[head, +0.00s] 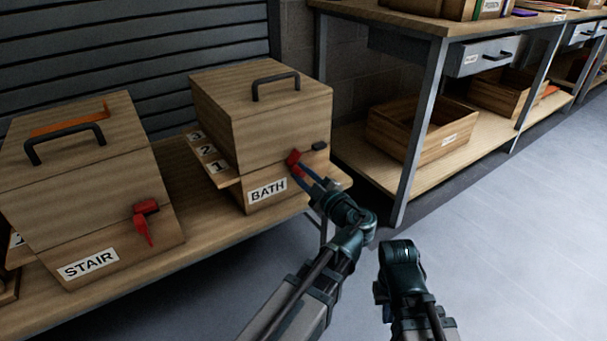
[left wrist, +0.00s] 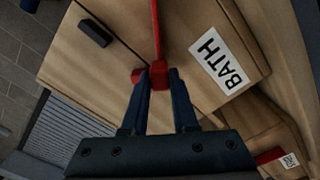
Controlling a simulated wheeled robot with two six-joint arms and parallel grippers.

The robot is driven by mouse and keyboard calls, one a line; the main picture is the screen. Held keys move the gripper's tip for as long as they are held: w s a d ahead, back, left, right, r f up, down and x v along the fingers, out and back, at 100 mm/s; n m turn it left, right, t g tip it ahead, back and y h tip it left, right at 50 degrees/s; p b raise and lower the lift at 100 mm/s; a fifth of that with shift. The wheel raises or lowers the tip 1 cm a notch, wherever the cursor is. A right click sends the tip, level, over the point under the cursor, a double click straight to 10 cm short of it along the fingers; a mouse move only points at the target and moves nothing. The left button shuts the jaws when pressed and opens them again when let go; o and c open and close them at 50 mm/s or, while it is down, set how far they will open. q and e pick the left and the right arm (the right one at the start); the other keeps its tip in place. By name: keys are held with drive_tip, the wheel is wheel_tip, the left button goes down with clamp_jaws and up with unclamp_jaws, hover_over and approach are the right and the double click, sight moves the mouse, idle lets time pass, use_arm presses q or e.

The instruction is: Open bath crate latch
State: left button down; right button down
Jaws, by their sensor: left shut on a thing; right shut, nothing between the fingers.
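The bath crate (head: 265,125) is a wooden box with a closed lid and a white BATH label (head: 267,190); the label also shows in the left wrist view (left wrist: 218,58). Its red latch (head: 293,157) is on the front face, right of the label. My left gripper (head: 302,174) is at the latch. In the left wrist view its two dark fingers (left wrist: 159,84) are shut on the red latch (left wrist: 159,72), and a thin red bar runs upward from there. My right gripper (head: 400,252) is low in the head view, away from the crate; its fingertips are hard to make out.
The stair crate (head: 75,185) with its own red latch (head: 146,220) stands left on the same wooden bench (head: 205,240). A dark tab (head: 319,145) sits right of the bath latch. A workbench with an open bin (head: 440,145) is at right. Floor at right is clear.

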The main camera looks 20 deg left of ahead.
use_arm(q)
drive_tip(key=shift+s+a+f+n, duration=0.1)
drive_tip(key=shift+f+n, duration=0.1)
drive_tip(key=shift+n, duration=0.1)
idle(0.4)
drive_tip(key=c, duration=0.7)
unclamp_jaws()
drive_tip(key=shift+s, duration=0.1)
